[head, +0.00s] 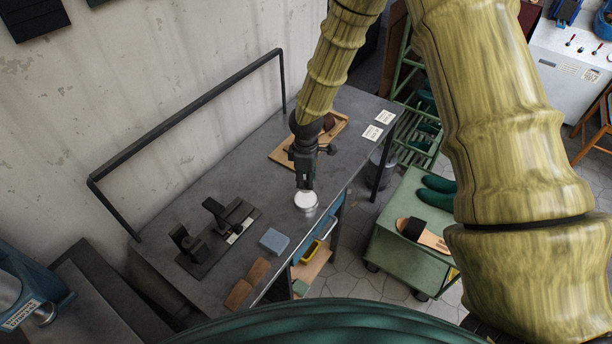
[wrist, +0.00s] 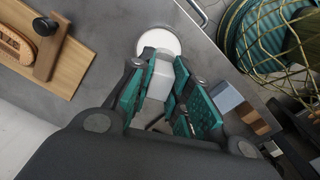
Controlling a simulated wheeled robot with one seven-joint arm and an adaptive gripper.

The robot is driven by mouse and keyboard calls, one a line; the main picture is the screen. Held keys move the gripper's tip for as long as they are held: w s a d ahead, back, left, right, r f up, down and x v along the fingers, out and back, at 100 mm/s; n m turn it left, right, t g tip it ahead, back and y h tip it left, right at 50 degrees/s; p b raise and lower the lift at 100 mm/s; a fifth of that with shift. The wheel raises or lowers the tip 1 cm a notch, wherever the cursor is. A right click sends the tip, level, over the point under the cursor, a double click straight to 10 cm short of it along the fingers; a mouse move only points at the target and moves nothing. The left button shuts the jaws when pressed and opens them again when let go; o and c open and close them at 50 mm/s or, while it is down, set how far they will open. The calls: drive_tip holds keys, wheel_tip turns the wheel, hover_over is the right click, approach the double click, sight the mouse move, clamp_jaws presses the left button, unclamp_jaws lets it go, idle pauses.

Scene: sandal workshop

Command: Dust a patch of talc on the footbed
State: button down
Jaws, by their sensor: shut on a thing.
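My gripper (head: 305,182) points down over the grey workbench, shut on a pale grey block-like piece (wrist: 160,82) seen between its green-padded fingers in the wrist view. Just beyond the fingertips is a round white-topped container (head: 306,201), which also shows in the wrist view (wrist: 159,41). I cannot tell whether the held piece touches it. A brown footbed (wrist: 14,46) lies on a wooden board (wrist: 68,73) with a dark-knobbed crosspiece at the upper left of the wrist view. In the head view the board (head: 281,154) is behind my gripper, which partly hides it.
On the bench (head: 180,212) stand a black fixture (head: 204,254), a blue-grey block (head: 274,241) and two brown blocks (head: 258,270). A black rail (head: 185,122) runs along the wall side. A green cart (head: 397,246) with a sandal (head: 424,234) stands right of the bench.

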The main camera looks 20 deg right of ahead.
drive_tip(key=f, duration=0.1)
drive_tip(key=f+b, duration=0.1)
drive_tip(key=f, duration=0.1)
drive_tip(key=shift+w+b, duration=0.25)
drive_tip(key=shift+b, duration=0.1)
drive_tip(key=shift+s+f+b, duration=0.1)
drive_tip(key=shift+f+b, duration=0.8)
drive_tip(key=shift+f, duration=0.3)
drive_tip(key=shift+s+f, duration=0.1)
drive_tip(key=shift+f, duration=0.4)
idle(1.4)
drive_tip(key=shift+r+p, duration=2.5)
drive_tip(key=shift+r, duration=1.05)
drive_tip(key=shift+f, duration=0.1)
